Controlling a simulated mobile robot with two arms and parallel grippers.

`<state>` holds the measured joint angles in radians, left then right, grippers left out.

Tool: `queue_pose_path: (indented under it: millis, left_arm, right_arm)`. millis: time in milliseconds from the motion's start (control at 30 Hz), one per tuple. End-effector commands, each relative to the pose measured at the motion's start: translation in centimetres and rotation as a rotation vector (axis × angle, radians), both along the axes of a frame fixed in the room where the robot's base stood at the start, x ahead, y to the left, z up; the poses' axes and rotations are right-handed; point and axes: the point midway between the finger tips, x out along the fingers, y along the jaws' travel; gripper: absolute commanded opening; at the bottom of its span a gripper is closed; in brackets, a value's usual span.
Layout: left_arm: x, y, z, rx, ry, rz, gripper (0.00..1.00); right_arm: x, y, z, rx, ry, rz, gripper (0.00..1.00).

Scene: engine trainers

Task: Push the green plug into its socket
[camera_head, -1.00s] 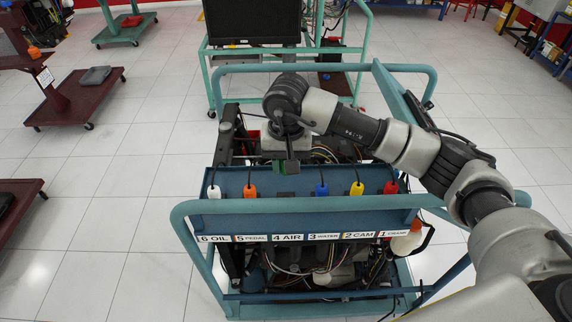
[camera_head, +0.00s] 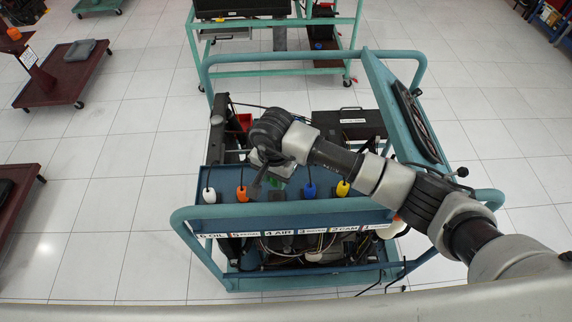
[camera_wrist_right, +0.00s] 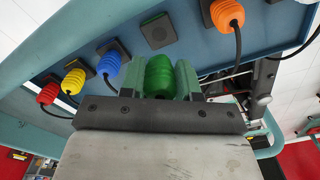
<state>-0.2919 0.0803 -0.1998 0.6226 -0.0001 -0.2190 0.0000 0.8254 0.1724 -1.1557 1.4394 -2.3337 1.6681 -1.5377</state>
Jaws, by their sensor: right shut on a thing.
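The green plug (camera_wrist_right: 159,76) is held between the fingers of my right gripper (camera_wrist_right: 160,82), which is shut on it. In the right wrist view an empty dark square socket (camera_wrist_right: 158,31) lies on the blue panel just beyond the plug, between the blue and orange plugs. The plug appears apart from that socket. In the head view my right gripper (camera_head: 268,176) is over the panel near the "4 AIR" label (camera_head: 284,232), and the plug (camera_head: 274,182) is mostly hidden by the wrist. My left gripper is not in view.
Seated plugs flank the gap: blue (camera_head: 309,190) and yellow (camera_head: 343,187) to the right, orange (camera_head: 241,193) and white (camera_head: 208,194) to the left. A red plug (camera_wrist_right: 48,93) shows in the wrist view. The teal frame rail (camera_head: 200,212) runs along the panel's front.

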Motion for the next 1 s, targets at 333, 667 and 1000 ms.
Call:
queue_pose_path:
  millis: [333,667,1000]
  left_arm:
    - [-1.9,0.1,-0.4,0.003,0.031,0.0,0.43]
    - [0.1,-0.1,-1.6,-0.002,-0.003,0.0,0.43]
    - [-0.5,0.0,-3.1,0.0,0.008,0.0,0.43]
  right_arm:
    - [0.0,-0.1,-0.4,-0.001,0.001,0.001,0.07]
    - [0.0,-0.1,-2.8,0.0,0.002,-0.001,0.07]
    - [0.0,-0.1,-5.6,0.0,0.001,0.0,0.07]
